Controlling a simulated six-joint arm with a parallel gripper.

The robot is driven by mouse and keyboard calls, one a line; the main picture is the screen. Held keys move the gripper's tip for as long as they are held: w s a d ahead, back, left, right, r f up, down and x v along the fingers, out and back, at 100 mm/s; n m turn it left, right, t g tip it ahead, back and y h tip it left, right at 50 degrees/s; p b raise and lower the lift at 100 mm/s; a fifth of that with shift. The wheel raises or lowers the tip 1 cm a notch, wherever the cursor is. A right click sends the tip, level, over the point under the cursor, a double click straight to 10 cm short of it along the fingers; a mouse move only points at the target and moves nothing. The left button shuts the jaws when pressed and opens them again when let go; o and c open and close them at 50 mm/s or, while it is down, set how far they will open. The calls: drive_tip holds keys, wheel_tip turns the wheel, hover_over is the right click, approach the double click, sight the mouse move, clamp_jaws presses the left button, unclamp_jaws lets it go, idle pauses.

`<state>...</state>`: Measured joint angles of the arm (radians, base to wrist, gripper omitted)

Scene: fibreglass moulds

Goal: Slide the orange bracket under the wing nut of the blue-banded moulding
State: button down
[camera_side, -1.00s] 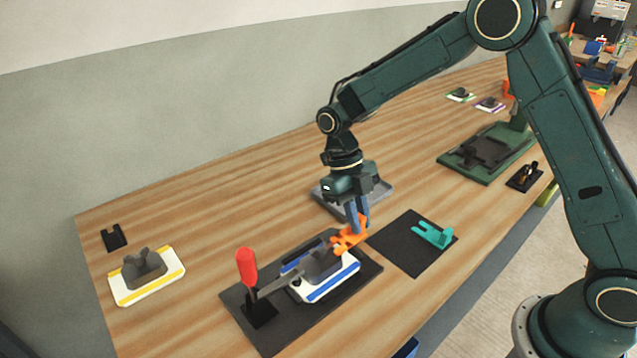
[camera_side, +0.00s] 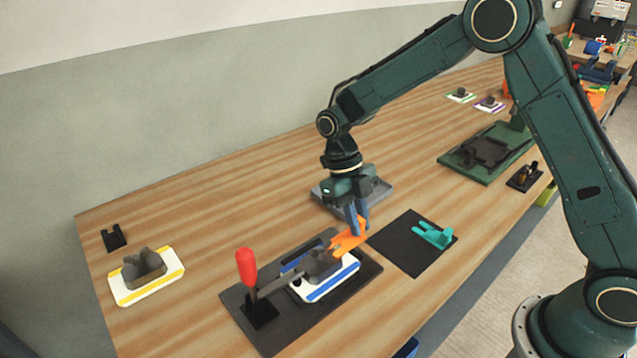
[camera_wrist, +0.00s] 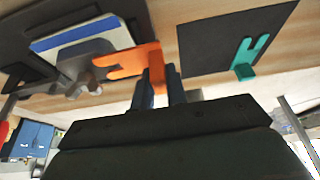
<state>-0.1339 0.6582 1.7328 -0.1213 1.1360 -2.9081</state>
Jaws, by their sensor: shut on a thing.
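My gripper (camera_side: 357,214) is shut on the orange bracket (camera_side: 348,240) and holds it at the right end of the blue-banded moulding (camera_side: 328,286). In the wrist view the bracket (camera_wrist: 135,61) shows a forked end pointing left, at a grey part on the moulding (camera_wrist: 80,45). The moulding is white with blue bands and sits on a dark plate (camera_side: 245,330). The wing nut seems to be part of the grey shape (camera_wrist: 88,84) by the fork tips, but I cannot tell whether the fork is under it.
A red-handled clamp (camera_side: 246,268) stands on the plate's left, its arm over the moulding. A teal bracket (camera_side: 433,235) lies on a black mat (camera_side: 402,258) to the right. A grey tray (camera_side: 384,190) is behind my gripper. A yellow-banded moulding (camera_side: 147,290) stands far left.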

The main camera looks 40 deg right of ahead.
sight(345, 249)
drive_tip(key=shift+a, duration=2.35)
idle(2.3)
drive_tip(key=shift+f, duration=0.1)
idle(0.6)
drive_tip(key=c, duration=1.3)
unclamp_jaws()
drive_tip(key=shift+v, duration=3.85)
drive_tip(key=shift+d, duration=0.1)
